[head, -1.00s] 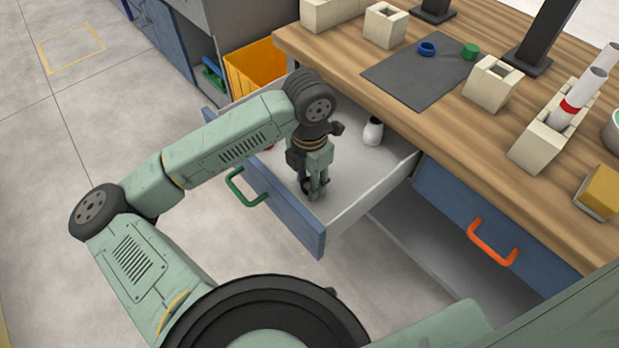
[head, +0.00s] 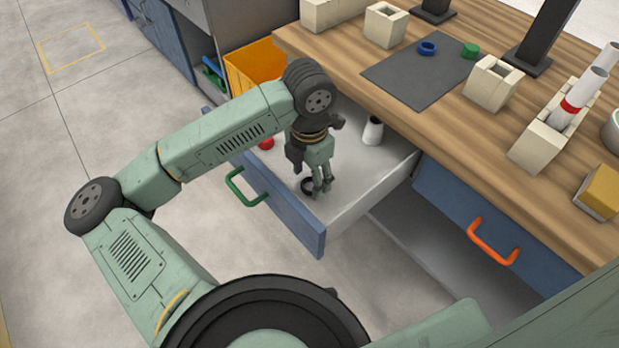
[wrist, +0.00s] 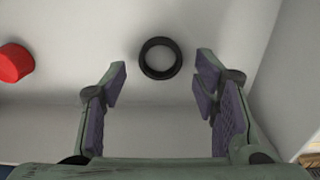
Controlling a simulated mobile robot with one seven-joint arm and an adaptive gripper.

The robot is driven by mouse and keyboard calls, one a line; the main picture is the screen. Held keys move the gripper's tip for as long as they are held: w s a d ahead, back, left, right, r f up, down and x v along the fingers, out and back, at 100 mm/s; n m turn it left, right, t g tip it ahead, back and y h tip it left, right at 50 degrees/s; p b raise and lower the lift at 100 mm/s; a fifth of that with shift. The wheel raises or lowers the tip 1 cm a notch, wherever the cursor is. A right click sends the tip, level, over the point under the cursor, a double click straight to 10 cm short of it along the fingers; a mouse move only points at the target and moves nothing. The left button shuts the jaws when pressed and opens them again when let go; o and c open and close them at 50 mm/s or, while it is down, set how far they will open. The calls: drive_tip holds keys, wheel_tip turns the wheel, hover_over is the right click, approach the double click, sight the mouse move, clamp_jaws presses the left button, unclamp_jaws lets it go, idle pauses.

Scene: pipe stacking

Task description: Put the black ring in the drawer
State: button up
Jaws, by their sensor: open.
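The black ring (wrist: 145,58) lies flat on the floor of the open drawer, near its front panel. In the head view the ring (head: 307,187) shows just left of my fingertips. My gripper (head: 324,188) is inside the drawer space, pointing down, open and empty. In the wrist view the ring lies ahead of the gap between the open fingers (wrist: 160,85), apart from both. The drawer (head: 352,205) is pulled out from under the workbench and has a blue front with a green handle (head: 240,190).
A red object (head: 266,143) and a white bottle-like object (head: 373,131) are also in the drawer. The wooden bench top (head: 440,125) overhangs the drawer's back. On its grey mat (head: 412,80) lie a blue ring (head: 427,48) and a green piece (head: 470,51). An orange bin (head: 250,68) stands behind.

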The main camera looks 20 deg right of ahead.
sight(309, 189)
wheel_tip(309, 189, up, 10)
drive_tip(key=shift+r+b, duration=0.2)
drive_tip(key=shift+b, duration=0.2)
